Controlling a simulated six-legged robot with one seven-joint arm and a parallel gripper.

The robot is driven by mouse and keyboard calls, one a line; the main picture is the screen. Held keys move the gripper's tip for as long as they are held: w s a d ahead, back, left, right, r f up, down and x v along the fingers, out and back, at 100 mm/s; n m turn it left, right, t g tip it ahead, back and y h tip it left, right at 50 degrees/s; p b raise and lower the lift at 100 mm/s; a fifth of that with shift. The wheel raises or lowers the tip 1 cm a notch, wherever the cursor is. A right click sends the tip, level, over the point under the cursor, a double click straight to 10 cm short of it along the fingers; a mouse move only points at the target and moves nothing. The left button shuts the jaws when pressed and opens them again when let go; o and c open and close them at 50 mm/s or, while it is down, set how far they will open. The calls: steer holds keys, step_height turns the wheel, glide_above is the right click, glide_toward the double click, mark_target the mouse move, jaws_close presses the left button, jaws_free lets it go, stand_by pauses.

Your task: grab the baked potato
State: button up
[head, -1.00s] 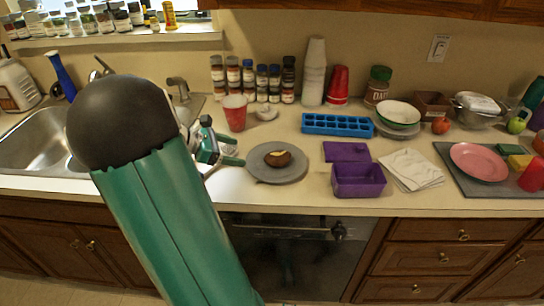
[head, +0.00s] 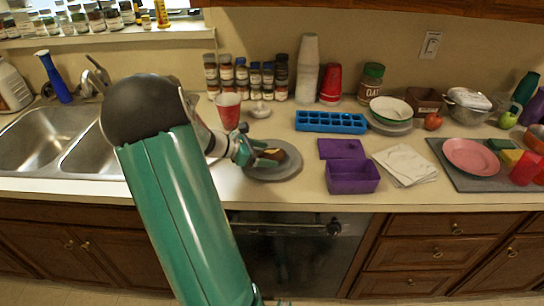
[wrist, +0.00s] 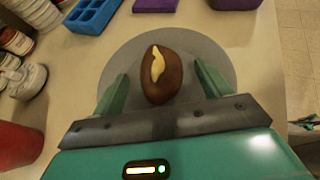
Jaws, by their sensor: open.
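The baked potato (wrist: 161,82) is brown with a pale yellow split on top. It lies on a round grey plate (wrist: 211,54), and in the head view the potato (head: 278,155) shows near the plate's middle (head: 290,172). My gripper (wrist: 159,84) is open, with one green finger on each side of the potato in the wrist view. Gaps show between the fingers and the potato there. In the head view my gripper (head: 259,155) reaches over the plate from the left and partly covers the potato's near side.
A red cup (head: 228,110) stands behind my gripper. A blue ice tray (head: 331,122) is behind and right of the plate. A purple container (head: 352,177) is right of it. The sink (head: 45,138) is at left. Bare counter lies in front of the plate.

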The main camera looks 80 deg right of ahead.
steer(key=shift+x, duration=0.9)
steer(key=c, duration=1.1)
steer(key=shift+r, duration=0.15)
steer(key=shift+c, duration=0.2)
steer(key=shift+r, duration=0.6)
steer(key=s+a+r, duration=0.9)
steer(key=a+r, duration=0.1)
steer(key=r, duration=0.1)
steer(key=shift+s+a+r, duration=0.25)
steer(key=shift+r, duration=0.1)
